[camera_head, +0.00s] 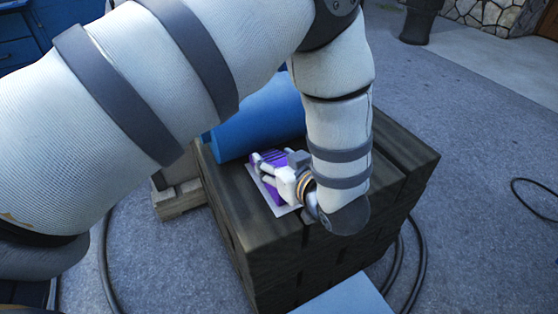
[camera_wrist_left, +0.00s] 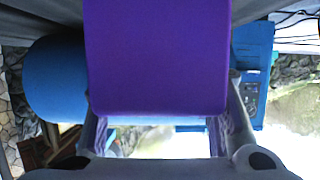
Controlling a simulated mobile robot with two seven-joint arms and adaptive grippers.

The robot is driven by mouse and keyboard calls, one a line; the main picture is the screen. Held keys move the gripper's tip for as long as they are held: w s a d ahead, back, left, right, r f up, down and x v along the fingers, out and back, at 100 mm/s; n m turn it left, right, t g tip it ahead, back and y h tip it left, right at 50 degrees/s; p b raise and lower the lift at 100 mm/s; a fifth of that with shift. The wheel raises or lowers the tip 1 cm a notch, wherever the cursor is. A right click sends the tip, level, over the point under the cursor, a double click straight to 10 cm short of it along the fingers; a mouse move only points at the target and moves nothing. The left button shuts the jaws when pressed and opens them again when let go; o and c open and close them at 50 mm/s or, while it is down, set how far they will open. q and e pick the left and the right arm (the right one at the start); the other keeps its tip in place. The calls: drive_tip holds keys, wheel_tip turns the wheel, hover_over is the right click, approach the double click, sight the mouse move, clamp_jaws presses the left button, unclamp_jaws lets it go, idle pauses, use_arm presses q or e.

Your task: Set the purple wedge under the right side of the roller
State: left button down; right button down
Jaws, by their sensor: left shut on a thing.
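The purple wedge (camera_head: 268,163) is at the top of the dark wooden block stack, mostly covered by my left gripper (camera_head: 268,164) in the head view. My left gripper is shut on the wedge. In the left wrist view the purple wedge (camera_wrist_left: 158,55) fills the upper middle, between the two fingers. The blue roller (camera_head: 258,122) lies on the stack just behind the wedge, partly hidden by my arm. It also shows in the left wrist view (camera_wrist_left: 55,80), at the left. I cannot tell whether wedge and roller touch. My right gripper is not in view.
A pale flat plate (camera_head: 283,207) lies on the wooden stack (camera_head: 240,212) under the gripper. Black cables (camera_head: 418,262) lie on the grey floor around the stack. A pale blue surface (camera_head: 345,299) is at the bottom edge. The floor at the right is mostly clear.

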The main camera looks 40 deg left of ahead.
use_arm(q)
drive_tip(key=c, duration=0.6)
unclamp_jaws()
drive_tip(key=shift+c, duration=0.2)
drive_tip(key=v, duration=1.2)
